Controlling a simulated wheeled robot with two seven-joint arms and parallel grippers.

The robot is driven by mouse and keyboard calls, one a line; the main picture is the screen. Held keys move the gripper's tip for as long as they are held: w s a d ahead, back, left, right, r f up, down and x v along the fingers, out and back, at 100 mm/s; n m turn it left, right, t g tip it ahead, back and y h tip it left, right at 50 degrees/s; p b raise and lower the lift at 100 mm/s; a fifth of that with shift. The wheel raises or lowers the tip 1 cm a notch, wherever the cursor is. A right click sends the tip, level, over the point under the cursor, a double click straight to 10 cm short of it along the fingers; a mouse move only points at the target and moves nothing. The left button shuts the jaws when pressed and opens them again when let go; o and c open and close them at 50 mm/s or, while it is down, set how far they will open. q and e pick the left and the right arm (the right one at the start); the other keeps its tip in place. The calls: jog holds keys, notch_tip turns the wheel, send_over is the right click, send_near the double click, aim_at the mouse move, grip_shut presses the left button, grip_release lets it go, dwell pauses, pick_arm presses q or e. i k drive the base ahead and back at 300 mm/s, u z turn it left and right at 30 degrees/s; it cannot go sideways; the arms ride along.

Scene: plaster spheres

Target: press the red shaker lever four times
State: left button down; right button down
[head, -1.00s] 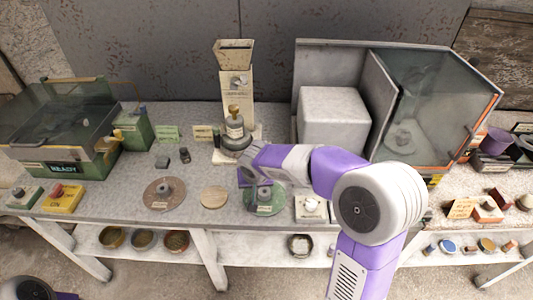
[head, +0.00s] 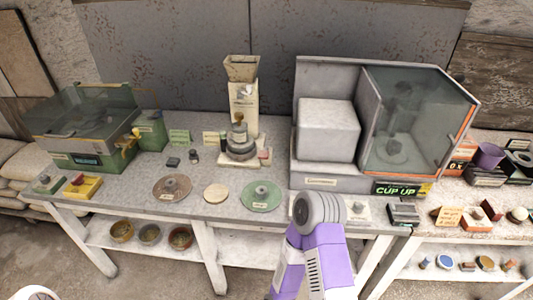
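A yellow box with a red lever (head: 78,180) on top sits at the table's front left corner. The lever is small, and I cannot tell whether it is up or down. Behind it stands a green machine (head: 118,152) with a clear lid and a small lit display (head: 87,161); its text is too small to read surely. My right arm shows at bottom centre, folded with the elbow up, its gripper hidden below the frame. Only a white piece of my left arm shows at bottom left. Neither gripper is in view, and nothing touches the lever.
A stacked apparatus (head: 240,145) stands mid table. Brown (head: 172,188), tan (head: 216,193) and green (head: 262,196) discs lie along the front. Bowls (head: 150,234) sit on the lower shelf.

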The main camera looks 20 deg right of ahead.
aim_at(263, 154)
jog(key=k, duration=0.65)
jog(key=z, duration=0.55)
jog(key=i, duration=1.35)
jog(key=u, duration=0.55)
